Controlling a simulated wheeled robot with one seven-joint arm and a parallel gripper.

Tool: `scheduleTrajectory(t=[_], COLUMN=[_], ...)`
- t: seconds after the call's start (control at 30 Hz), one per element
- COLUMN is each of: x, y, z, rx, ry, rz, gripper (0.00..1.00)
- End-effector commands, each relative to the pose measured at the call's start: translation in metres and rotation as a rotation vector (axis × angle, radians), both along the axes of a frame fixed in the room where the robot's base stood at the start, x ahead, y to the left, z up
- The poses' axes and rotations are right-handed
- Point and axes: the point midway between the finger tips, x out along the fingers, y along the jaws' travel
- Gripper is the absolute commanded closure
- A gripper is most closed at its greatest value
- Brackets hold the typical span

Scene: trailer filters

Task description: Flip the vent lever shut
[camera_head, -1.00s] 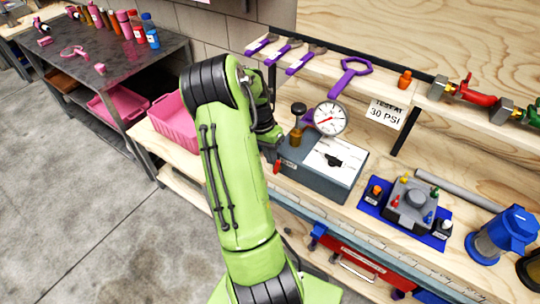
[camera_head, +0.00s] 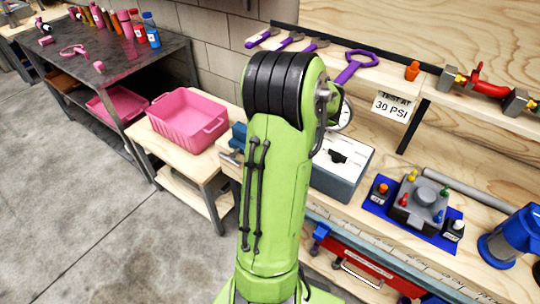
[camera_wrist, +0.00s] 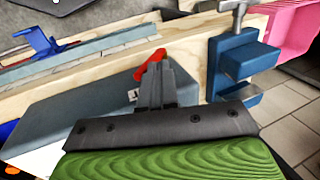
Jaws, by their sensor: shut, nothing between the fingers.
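The red vent lever (camera_wrist: 150,63) shows in the wrist view, at the edge of the grey test box (camera_wrist: 95,118), slanting up to the right. My gripper (camera_wrist: 156,72) is shut and empty, with its fingertips right at the lever, overlapping its lower part. I cannot tell whether they touch it. In the head view the grey box (camera_head: 335,182) is partly covered by my arm. The lever and my gripper are hidden there behind my arm. The dial gauge (camera_head: 346,117) is mostly covered too.
A blue vise (camera_wrist: 240,62) stands close to the right of the lever in the wrist view, with a pink bin (camera_wrist: 292,30) beyond. In the head view, a blue tray (camera_head: 380,212) with a grey fixture lies right of the box. Purple tools (camera_head: 358,66) line the shelf above.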

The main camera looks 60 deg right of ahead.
Motion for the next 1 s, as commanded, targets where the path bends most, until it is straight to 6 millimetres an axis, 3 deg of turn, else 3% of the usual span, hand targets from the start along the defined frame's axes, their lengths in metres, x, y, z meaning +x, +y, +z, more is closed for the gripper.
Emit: scheduleTrajectory(t=[0.47,1.0], x=[-0.027,-0.014], y=[0.004,0.002], z=[-0.017,-0.02], rx=[-0.003,-0.004], ry=[-0.031,-0.031], rz=[0.0,0.004], gripper=[1.0,1.0])
